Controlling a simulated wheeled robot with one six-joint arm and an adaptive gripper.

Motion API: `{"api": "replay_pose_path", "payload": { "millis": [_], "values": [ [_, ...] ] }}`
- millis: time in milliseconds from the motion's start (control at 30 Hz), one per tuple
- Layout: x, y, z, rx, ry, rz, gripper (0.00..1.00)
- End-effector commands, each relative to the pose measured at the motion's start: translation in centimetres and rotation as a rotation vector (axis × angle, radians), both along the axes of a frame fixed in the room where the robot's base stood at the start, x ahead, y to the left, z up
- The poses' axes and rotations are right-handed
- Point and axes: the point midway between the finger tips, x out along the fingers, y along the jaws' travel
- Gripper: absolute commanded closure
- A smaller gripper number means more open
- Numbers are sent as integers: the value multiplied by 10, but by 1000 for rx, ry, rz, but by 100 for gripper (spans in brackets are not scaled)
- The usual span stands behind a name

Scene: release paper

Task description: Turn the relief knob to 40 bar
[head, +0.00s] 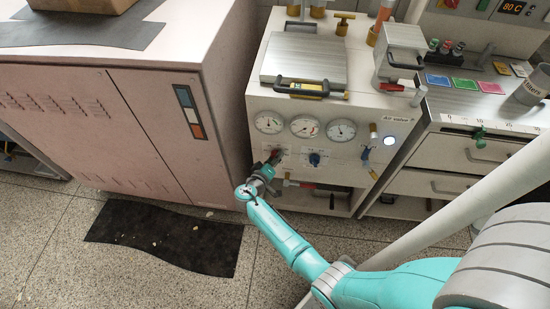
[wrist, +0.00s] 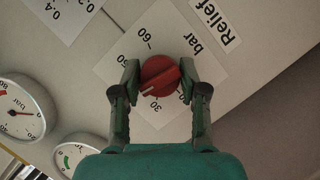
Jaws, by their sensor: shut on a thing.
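The red relief knob (wrist: 160,75) sits on a white scale plate (wrist: 118,45) in the wrist view, beside a "Relief" label (wrist: 215,20). My gripper (wrist: 159,74) is shut on the knob, one finger on each side. The knob's pale pointer mark points to the lower left in that view, above the printed 30. A 60 and the word "bar" also show; other scale numbers are partly hidden by the fingers, so I cannot read the exact setting. In the head view my gripper (head: 266,174) is at the cabinet's (head: 258,98) front, below the left gauge (head: 269,122).
A blue knob (head: 316,158) is just right of the relief knob. The pink cabinet (head: 150,120) stands close on the left. A black mat (head: 165,235) lies on the floor. Drawers (head: 465,155) stand on the right.

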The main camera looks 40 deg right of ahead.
Motion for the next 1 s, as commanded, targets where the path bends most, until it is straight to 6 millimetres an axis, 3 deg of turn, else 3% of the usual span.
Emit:
{"api": "replay_pose_path", "payload": {
  "millis": [400, 433, 533, 867, 1000],
  "values": [
    [1, 1, 0, -3, 7, 3, 92],
    [1, 1, 0, -3, 6, 2, 55],
    [1, 1, 0, -4, 6, 2, 32],
    [0, 2, 0, -4, 6, 1, 32],
    [-3, 13, 3, -4, 5, 4, 32]
  ]
}}
